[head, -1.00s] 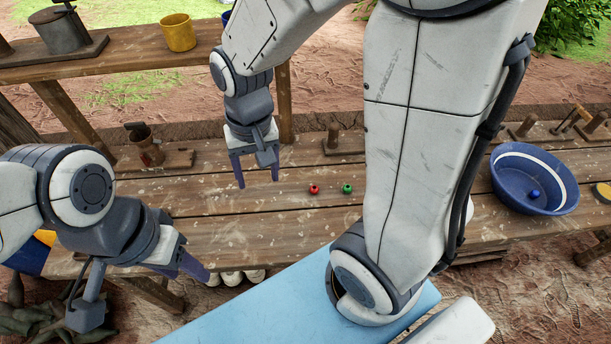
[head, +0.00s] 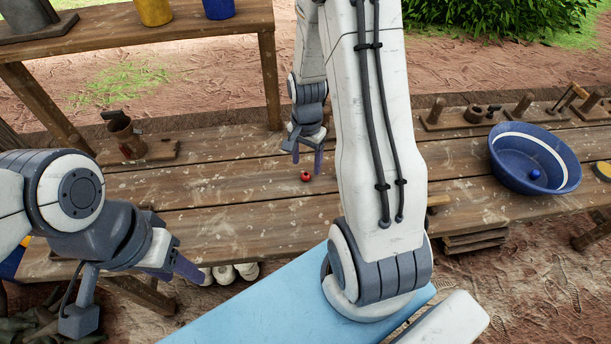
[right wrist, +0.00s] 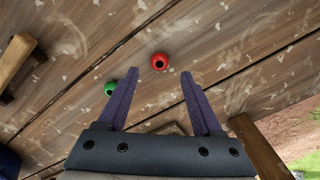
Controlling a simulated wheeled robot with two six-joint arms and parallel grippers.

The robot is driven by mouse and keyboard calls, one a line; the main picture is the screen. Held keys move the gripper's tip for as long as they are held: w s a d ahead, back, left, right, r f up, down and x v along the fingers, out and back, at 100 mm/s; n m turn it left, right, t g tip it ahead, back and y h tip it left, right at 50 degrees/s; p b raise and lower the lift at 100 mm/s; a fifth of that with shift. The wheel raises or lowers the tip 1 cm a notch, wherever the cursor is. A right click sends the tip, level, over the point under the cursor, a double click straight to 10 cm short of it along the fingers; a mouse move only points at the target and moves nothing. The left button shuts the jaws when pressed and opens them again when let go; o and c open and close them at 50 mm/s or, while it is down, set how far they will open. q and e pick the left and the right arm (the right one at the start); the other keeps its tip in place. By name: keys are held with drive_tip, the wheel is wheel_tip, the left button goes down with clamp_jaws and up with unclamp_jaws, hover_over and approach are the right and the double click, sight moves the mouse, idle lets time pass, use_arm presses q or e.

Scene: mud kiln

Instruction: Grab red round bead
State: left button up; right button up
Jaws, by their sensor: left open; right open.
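The red round bead (head: 305,176) lies on the wooden table, just below my right gripper (head: 306,160) in the head view. In the right wrist view the red bead (right wrist: 160,62) shows a dark hole and lies ahead of the right gripper (right wrist: 156,88), roughly between the lines of its two open fingers. The fingers are empty and apart from the bead. A green bead (right wrist: 111,88) lies beside the left finger there; in the head view my right arm hides it. My left gripper (head: 176,262) is open and empty at the table's front edge, far from the bead.
A blue bowl (head: 507,174) with a blue bead (head: 535,174) in it stands at the right. A yellow cup (head: 154,11) and a blue cup (head: 219,8) stand on a raised shelf at the back left.

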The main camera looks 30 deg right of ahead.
sight(306, 176)
drive_tip(key=f, duration=0.4)
drive_tip(key=shift+s+a+f, duration=0.1)
drive_tip(key=shift+a, duration=0.1)
clamp_jaws()
